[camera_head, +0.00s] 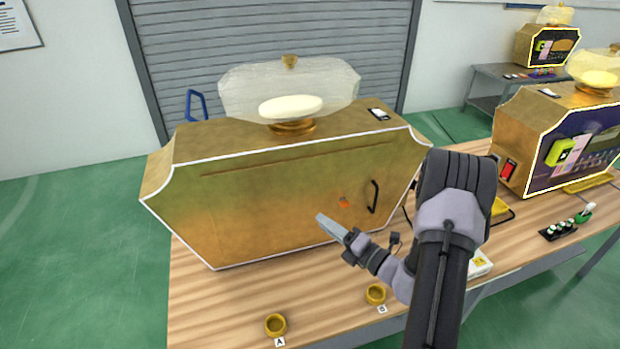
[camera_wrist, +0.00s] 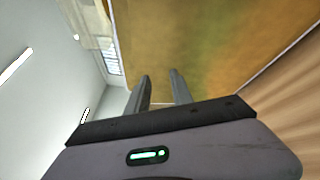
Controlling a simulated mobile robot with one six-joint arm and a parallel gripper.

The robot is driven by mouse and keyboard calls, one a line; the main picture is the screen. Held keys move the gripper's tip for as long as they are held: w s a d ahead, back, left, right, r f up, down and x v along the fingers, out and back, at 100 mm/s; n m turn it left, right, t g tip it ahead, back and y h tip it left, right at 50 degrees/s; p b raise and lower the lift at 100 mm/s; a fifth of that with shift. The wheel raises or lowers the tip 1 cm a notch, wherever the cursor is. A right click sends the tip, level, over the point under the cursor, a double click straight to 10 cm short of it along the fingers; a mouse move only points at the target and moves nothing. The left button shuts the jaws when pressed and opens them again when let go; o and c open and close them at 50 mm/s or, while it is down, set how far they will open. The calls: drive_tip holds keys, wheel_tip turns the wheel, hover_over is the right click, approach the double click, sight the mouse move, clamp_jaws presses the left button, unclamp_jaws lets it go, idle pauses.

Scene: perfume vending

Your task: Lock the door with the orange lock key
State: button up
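The gold door panel (camera_head: 270,215) of the vending machine faces me and appears closed, with a black handle (camera_head: 374,197) at its right. The small orange lock key (camera_head: 344,202) sits on the panel just left of the handle. My gripper (camera_head: 321,218) is in front of the panel, below and left of the key, apart from it. In the wrist view my gripper (camera_wrist: 157,75) has its two fingers apart with nothing between them. The gold panel (camera_wrist: 215,45) fills the upper middle of that view; the key does not show there.
The machine stands on a wooden table (camera_head: 210,310). Two small gold cups (camera_head: 275,325) (camera_head: 376,294), labelled A and B, stand in front of it. A white box (camera_head: 479,264) is partly behind my arm. Another machine (camera_head: 570,150) stands at the right.

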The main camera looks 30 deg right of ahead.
sight(344, 203)
drive_tip(key=s+d+f+m+h, duration=0.6)
drive_tip(key=d+f+m+h, duration=0.3)
drive_tip(key=d+f+m, duration=0.15)
drive_tip(key=d+b+x, duration=0.1)
drive_tip(key=x, duration=1.6)
drive_tip(key=shift+w+r, duration=0.15)
drive_tip(key=shift+r, duration=0.1)
clamp_jaws()
